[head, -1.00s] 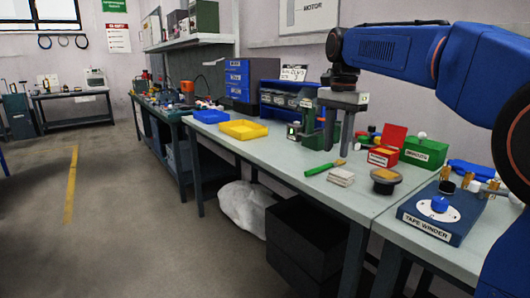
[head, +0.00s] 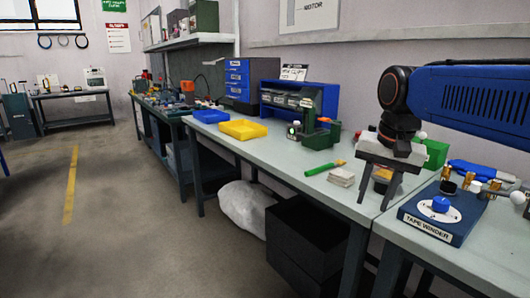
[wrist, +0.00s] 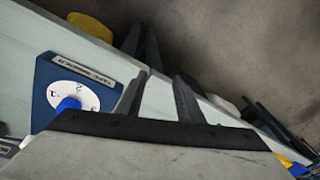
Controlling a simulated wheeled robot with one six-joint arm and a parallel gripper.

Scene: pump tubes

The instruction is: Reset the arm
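My gripper (head: 372,204) hangs fingers down above the right part of the grey bench in the head view. Its two fingers are apart with nothing held between them. In the wrist view my gripper (wrist: 160,78) also shows two spread dark fingers with a clear gap. The round dark pot (head: 381,186) on the bench is partly hidden behind the fingers. The red box seen earlier is now hidden behind my wrist, and the green box (head: 436,154) is partly hidden.
The blue tape winder (head: 432,224) stands on the bench at right; it also shows in the wrist view (wrist: 44,98). White blocks (head: 341,177), a green-handled tool (head: 322,169) and a yellow tray (head: 243,130) lie to the left. Floor at left is open.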

